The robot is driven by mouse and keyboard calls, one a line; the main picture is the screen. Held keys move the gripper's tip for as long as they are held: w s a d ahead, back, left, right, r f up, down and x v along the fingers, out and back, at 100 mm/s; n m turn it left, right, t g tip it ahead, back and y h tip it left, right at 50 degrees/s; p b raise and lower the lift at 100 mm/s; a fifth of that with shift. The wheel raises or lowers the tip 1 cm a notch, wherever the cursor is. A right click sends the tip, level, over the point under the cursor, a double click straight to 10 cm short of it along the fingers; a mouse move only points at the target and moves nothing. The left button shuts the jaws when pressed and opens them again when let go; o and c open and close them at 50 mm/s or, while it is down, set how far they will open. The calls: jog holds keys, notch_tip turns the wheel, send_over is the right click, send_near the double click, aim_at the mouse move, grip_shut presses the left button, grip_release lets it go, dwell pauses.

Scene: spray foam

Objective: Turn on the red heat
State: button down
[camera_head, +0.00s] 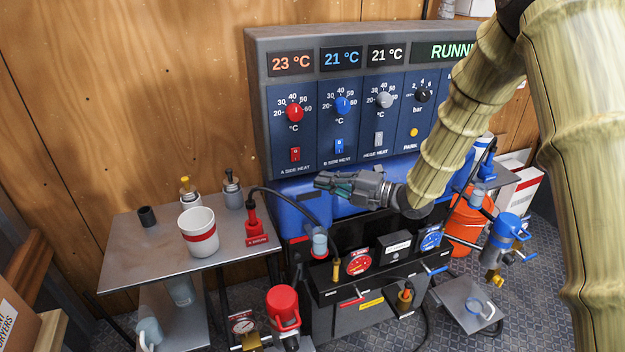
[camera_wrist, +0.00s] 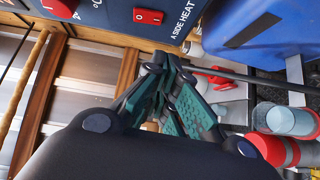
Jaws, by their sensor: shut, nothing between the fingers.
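The red rocker switch (camera_head: 295,154) labelled A SIDE HEAT is on the dark blue control panel (camera_head: 268,130), below the red knob (camera_head: 295,112) and a 23 °C display. In the wrist view the red switch (camera_wrist: 148,16) shows at the top, with part of the red knob (camera_wrist: 60,6) to its left. My gripper (camera_head: 318,182) is shut and empty, below and a little right of the red switch in the head view. In the wrist view my gripper's closed fingertips (camera_wrist: 168,62) are below the switch and look apart from it.
A blue switch (camera_head: 339,146) and a grey switch (camera_head: 378,139) sit right of the red one. A metal table (camera_head: 130,262) at left holds a white cup (camera_head: 197,238) and small bottles. A black hose (camera_head: 290,194) runs below the panel near my gripper.

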jog(key=shift+f+b+v, duration=0.15)
jog(key=shift+b+v, duration=0.15)
jog(key=shift+v, duration=0.9)
jog(key=shift+f+b+v, duration=0.2)
jog(key=shift+b+v, duration=0.05)
jog(key=shift+v, duration=0.95)
jog(key=shift+s, duration=0.15)
jog(key=s+d+f+m+h, duration=0.2)
jog(key=s+f+m+h, duration=0.15)
jog(key=f+m, duration=0.45)
jog(key=s+d+f+m+h, duration=0.1)
jog(key=s+f+m+h, duration=0.25)
jog(key=f, duration=0.75)
jog(key=s+d+f+m+h, duration=0.2)
jog(key=s+f+m, duration=0.35)
jog(key=f, duration=0.45)
jog(key=s+d+f+m+g+h, duration=0.2)
jog(key=s+f+m, duration=0.2)
jog(key=s, duration=0.6)
jog(key=s+d+f+m+g+h, duration=0.2)
jog(key=s+f+m, duration=0.3)
jog(key=s, duration=0.6)
jog(key=s+d+f+m+g+h, duration=0.2)
jog(key=s+d+f+m+g, duration=0.1)
jog(key=s, duration=0.8)
notch_tip(320, 180, down, 3)
jog(key=shift+d+r+m+g+h, duration=0.25)
jog(key=shift+d+m, duration=0.2)
jog(key=shift+m, duration=0.35)
